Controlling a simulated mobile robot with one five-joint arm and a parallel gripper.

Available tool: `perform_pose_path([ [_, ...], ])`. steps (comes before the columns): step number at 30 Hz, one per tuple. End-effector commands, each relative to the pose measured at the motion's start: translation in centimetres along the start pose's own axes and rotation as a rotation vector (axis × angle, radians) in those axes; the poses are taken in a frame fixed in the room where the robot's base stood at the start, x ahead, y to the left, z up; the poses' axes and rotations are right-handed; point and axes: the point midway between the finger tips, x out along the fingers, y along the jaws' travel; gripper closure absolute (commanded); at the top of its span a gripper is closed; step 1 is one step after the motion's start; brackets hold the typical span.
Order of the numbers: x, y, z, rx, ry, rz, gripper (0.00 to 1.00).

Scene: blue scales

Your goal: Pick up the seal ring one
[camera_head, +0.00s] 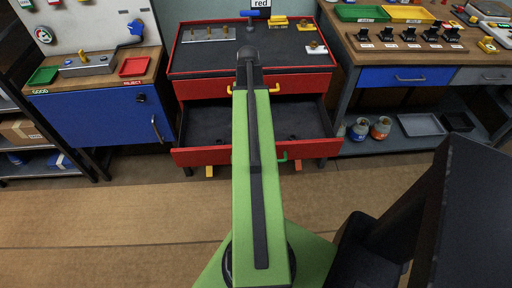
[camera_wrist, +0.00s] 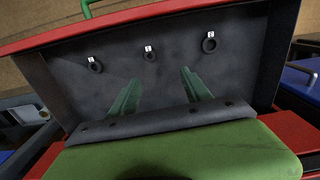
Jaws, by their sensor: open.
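Three dark rings lie apart on the grey floor of the open red drawer (camera_wrist: 150,15) in the wrist view: a left ring (camera_wrist: 96,67), a smaller middle ring (camera_wrist: 149,57) and a larger right ring (camera_wrist: 209,46). Each has a small white tag; the numbers are too small to read surely, so I cannot tell which is one. My gripper (camera_wrist: 160,76) is open and empty, its two green fingers apart above the drawer, pointing toward the rings. In the head view the drawer (camera_head: 205,122) is pulled out below the cabinet top, and my arm hides its middle.
The red cabinet top (camera_head: 200,63) holds pegs and yellow parts. A closed drawer front with a yellow handle (camera_head: 297,86) is above the open one. A blue cabinet (camera_head: 100,115) stands left and a workbench (camera_head: 405,77) right. The floor in front is clear.

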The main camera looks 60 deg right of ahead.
Motion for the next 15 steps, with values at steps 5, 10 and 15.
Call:
perform_pose_path([
  [5, 0.3, 3.0, -0.1, 0.047, 0.0, 0.0, 0.44],
  [10, 1.2, 2.9, -0.1, 0.046, 0.0, 0.0, 0.44],
  [15, 4.4, 2.9, 0.0, 0.046, 0.0, 0.0, 0.44],
])
